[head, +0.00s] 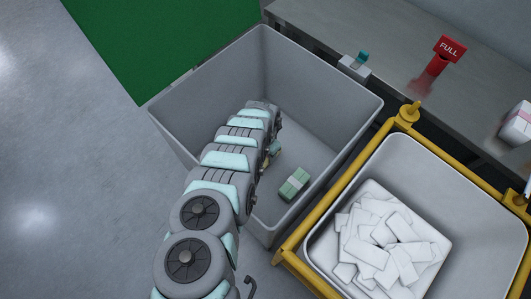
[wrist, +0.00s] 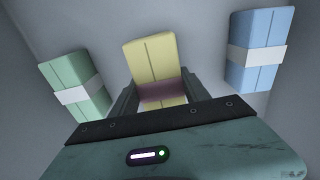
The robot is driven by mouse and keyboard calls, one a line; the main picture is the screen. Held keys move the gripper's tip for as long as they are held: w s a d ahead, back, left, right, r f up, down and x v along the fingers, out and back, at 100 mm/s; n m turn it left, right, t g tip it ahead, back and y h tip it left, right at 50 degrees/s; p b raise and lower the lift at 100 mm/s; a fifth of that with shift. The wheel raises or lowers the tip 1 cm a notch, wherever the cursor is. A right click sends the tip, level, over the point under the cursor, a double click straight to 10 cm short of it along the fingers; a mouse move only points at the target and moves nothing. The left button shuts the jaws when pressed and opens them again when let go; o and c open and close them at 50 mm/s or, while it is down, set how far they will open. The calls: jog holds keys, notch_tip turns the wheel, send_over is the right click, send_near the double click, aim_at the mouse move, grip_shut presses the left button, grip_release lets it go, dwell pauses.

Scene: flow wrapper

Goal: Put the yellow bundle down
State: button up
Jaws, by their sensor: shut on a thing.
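My gripper (wrist: 159,88) is shut on the yellow bundle (wrist: 153,58), with one finger on each side of its mauve band. The bundle is down inside the large grey bin (head: 180,128); I cannot tell whether it touches the bin floor. In the head view my arm hides most of my gripper and the bundle. A green bundle with a white band (wrist: 75,88) lies to the left in the wrist view, apart from the yellow one. It also shows on the bin floor in the head view (head: 294,184). A blue bundle with a white band (wrist: 258,52) lies to the right.
The bin's high walls surround my gripper. A yellow-framed tub (head: 459,146) holding white pieces (head: 385,240) stands to the right. Behind is a grey bench (head: 400,70) with a red FULL sign (head: 449,48).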

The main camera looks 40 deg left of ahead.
aim_at(266, 157)
notch_tip(266, 157, down, 4)
jog(key=b, duration=0.2)
jog(key=shift+b, duration=0.3)
jog(key=shift+r, duration=0.25)
jog(key=shift+f, duration=0.1)
jog(key=o, duration=1.4)
notch_tip(266, 157, up, 12)
jog(key=p, duration=0.6)
